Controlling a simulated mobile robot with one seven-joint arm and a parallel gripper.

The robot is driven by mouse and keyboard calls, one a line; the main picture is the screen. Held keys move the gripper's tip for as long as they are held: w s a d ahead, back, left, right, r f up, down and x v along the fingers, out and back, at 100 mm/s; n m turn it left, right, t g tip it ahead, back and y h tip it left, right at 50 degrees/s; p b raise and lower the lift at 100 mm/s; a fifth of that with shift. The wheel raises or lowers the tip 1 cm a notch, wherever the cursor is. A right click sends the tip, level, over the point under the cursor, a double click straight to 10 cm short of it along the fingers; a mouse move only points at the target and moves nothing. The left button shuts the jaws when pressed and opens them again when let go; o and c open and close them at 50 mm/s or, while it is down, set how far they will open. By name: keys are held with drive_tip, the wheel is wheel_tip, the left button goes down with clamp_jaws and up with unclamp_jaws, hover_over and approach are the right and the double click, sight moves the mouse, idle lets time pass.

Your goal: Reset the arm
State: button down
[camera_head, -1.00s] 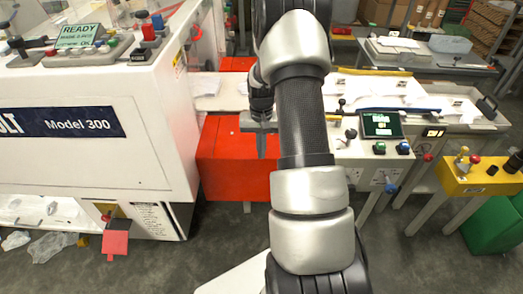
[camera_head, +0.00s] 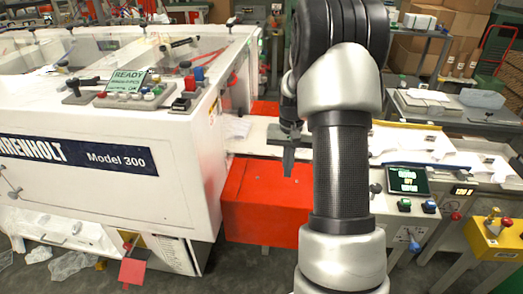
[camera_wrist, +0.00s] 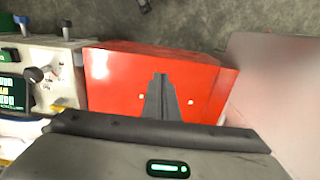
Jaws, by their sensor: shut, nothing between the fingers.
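My gripper (camera_head: 289,160) points down in the head view, in front of the red box (camera_head: 262,215) between the white machine and the conveyor. Its fingers are together and hold nothing. In the wrist view the closed fingers (camera_wrist: 161,90) show against the red box (camera_wrist: 120,75), apart from it as far as I can tell. My arm covers part of the box and conveyor in the head view.
The white Model 300 machine (camera_head: 100,200) stands at the left with a control panel (camera_head: 127,82) on top. A conveyor (camera_head: 440,150) and a control screen (camera_head: 407,180) are at the right. A yellow box (camera_head: 497,240) stands at the far right. Grey floor shows below.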

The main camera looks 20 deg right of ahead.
drive_tip(key=s+a+r+n+t+p, duration=0.1)
drive_tip(key=s+a+r+p, duration=0.1)
drive_tip(key=a+r, duration=0.35)
drive_tip(key=s+a+r+n+t+p, duration=0.1)
drive_tip(key=s+a+r, duration=0.1)
drive_tip(key=r, duration=0.6)
drive_tip(key=s+a+r+n+t+p, duration=0.1)
drive_tip(key=s+a+r+p, duration=0.15)
drive_tip(key=r, duration=0.45)
drive_tip(key=s+a+r+n+t+p, duration=0.1)
drive_tip(key=s+a+r+p, duration=0.1)
drive_tip(key=s+a+r, duration=0.3)
drive_tip(key=s+a+r+n+t+p, duration=0.1)
drive_tip(key=s+a+r, duration=0.4)
drive_tip(key=s, duration=0.6)
drive_tip(key=shift+s+r+n+t+p, duration=0.15)
drive_tip(key=shift+r+n+t+p, duration=0.35)
drive_tip(key=shift+p, duration=0.35)
